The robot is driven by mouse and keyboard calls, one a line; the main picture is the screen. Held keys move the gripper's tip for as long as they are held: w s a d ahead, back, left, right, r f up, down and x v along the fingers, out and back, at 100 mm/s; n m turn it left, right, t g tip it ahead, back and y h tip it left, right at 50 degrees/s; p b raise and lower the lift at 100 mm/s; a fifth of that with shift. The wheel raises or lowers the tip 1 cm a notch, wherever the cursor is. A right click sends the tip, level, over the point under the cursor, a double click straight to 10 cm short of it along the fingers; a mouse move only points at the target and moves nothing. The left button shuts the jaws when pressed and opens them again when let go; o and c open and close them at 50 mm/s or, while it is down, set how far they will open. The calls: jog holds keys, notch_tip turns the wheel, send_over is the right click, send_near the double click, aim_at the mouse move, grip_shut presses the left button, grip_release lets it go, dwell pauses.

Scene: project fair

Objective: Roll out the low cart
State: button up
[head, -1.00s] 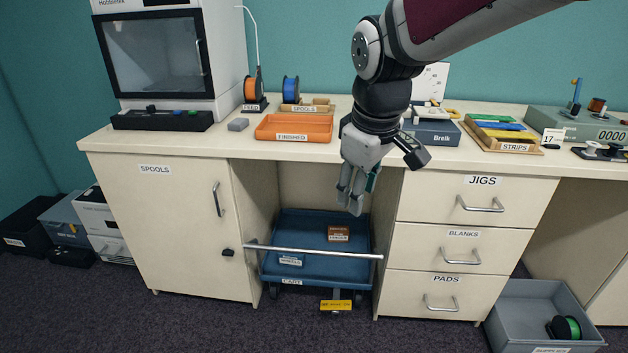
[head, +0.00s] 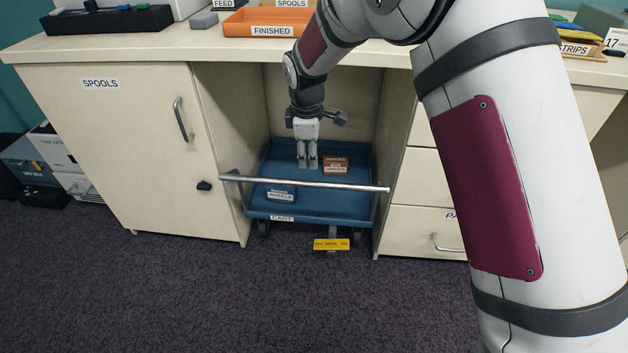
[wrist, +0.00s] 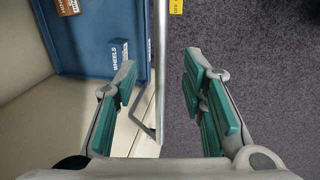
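The low blue cart (head: 345,210) stands on its wheels in the bay under the bench. A metal handle bar (head: 310,182) runs across its front. My gripper (head: 307,166) points down just above the bar in the head view, and its fingers look parted. In the wrist view the fingers (wrist: 165,92) are wide apart and empty. The handle bar (wrist: 158,50) runs between them there, apart from both pads; its exact depth is hard to tell. The blue cart tray (wrist: 100,60) lies left of the bar. A yellow tab (head: 331,244) sits low at the cart's front.
A brown box (head: 335,165) and a small blue labelled item (head: 280,194) are in the cart. The SPOOLS cabinet (head: 120,150) flanks the bay on the left, drawers (head: 425,222) on the right. Carpet (head: 250,305) in front is clear. The bench top (head: 180,47) overhangs the bay.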

aim_at(311, 182)
jog(key=f+b, duration=0.1)
jog(key=f, duration=0.3)
jog(key=w+f+b, duration=0.1)
jog(key=f, duration=0.3)
jog(key=w+f+b, duration=0.1)
jog(key=f+b, duration=0.1)
jog(key=f, duration=0.2)
jog(key=shift+w, duration=0.15)
jog(key=shift+r, duration=0.1)
jog(key=shift+c, duration=0.3)
grip_shut()
